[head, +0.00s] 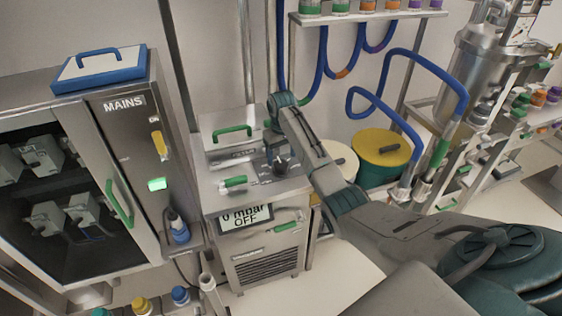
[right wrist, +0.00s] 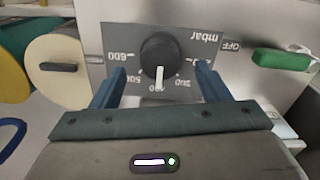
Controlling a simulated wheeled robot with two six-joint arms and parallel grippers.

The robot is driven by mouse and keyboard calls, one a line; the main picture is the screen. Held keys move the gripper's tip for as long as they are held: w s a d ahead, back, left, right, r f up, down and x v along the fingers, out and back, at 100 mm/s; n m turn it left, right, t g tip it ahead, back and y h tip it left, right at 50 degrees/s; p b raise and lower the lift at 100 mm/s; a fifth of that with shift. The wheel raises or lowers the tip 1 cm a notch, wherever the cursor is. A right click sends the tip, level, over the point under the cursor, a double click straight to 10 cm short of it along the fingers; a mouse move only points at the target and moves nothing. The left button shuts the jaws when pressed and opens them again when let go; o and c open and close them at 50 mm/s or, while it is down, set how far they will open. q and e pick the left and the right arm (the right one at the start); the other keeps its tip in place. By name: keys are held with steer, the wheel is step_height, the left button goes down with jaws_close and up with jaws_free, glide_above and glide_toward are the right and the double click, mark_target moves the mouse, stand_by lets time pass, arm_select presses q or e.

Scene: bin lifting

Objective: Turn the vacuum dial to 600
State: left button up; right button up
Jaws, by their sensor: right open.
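The vacuum dial (right wrist: 158,52) is a round black knob with a white pointer line on a grey scale plate (right wrist: 118,38), marked mbar, with numbers including 500 and 600 and an OFF label. The plate appears upside down in the right wrist view. The pointer faces the bottom of the picture, away from the 600 mark at left; the number below it is hard to read. My right gripper (right wrist: 158,70) is open, its two blue fingers on either side of the knob with visible gaps. In the head view, my right gripper (head: 279,160) is over the pump unit's top.
The pump unit (head: 268,262) has a display (head: 245,217) reading 0 mbar OFF. A MAINS cabinet (head: 125,125) stands at left. A green drum (head: 383,165) with a yellow lid and blue hoses (head: 395,118) are at right. Green handles (right wrist: 283,60) stand near the dial.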

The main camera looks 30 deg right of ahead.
mark_target(281, 164)
steer(key=f, duration=0.4)
steer(key=shift+w+f+p, duration=0.1)
steer(key=shift+w+p, duration=0.15)
steer(key=shift+p, duration=0.1)
steer(key=shift+s+f, duration=0.1)
steer(key=shift+f, duration=0.3)
arm_select(q)
steer(key=shift+w+r, duration=0.6)
steer(key=shift+w, duration=0.1)
arm_select(e)
steer(key=c, duration=1)
arm_select(q)
steer(key=shift+s, duration=0.15)
